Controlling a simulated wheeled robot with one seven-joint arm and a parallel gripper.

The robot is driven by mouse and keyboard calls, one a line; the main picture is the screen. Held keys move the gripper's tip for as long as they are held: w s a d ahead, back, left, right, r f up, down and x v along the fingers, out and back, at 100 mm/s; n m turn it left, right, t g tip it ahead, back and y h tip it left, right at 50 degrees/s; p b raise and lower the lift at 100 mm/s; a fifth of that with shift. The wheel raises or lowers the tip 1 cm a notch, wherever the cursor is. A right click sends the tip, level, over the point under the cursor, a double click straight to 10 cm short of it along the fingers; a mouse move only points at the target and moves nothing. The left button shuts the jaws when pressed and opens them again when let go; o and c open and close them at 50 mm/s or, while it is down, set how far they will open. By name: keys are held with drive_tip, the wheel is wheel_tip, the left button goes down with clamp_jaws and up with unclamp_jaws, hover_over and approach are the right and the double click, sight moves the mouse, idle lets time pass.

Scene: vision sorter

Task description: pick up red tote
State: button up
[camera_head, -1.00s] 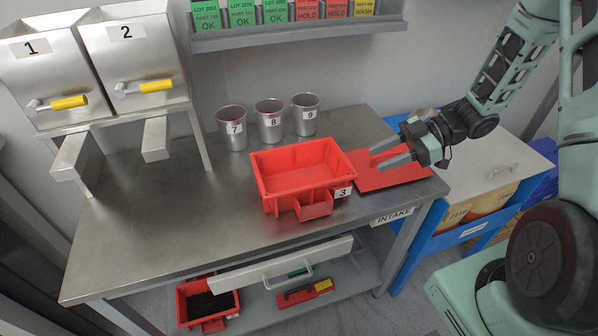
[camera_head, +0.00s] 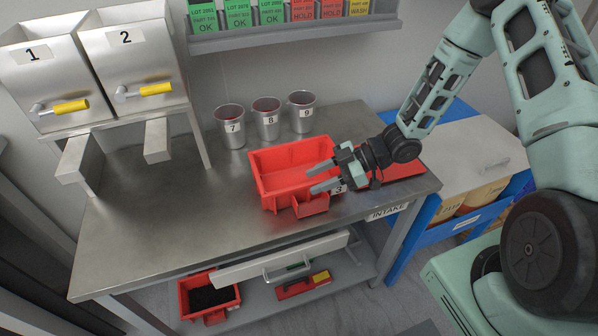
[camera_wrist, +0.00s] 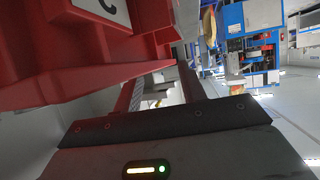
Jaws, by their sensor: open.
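The red tote (camera_head: 280,164) with label 3 stands on the steel bench, right of its middle, and looks empty. My gripper (camera_head: 314,178) is open at the tote's right end, its fingers pointing left. In the head view the fingers overlap the tote's right side and partly cover its label. The wrist view shows the tote's red wall (camera_wrist: 60,60) large and close at upper left, beside the gripper fingers (camera_wrist: 150,95). Nothing is seen between the fingers. I cannot tell whether a finger touches the tote.
A red mat (camera_head: 403,166) lies right of the tote, partly behind my arm. Metal cups 7 (camera_head: 231,128), 8 (camera_head: 267,123) and 9 (camera_head: 302,115) stand behind. Another red tote (camera_head: 192,297) with dark contents sits on the lower shelf. The bench's left front (camera_head: 160,235) is clear.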

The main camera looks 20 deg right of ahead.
drive_tip(key=shift+x, duration=0.85)
drive_tip(key=shift+c, duration=0.3)
clamp_jaws()
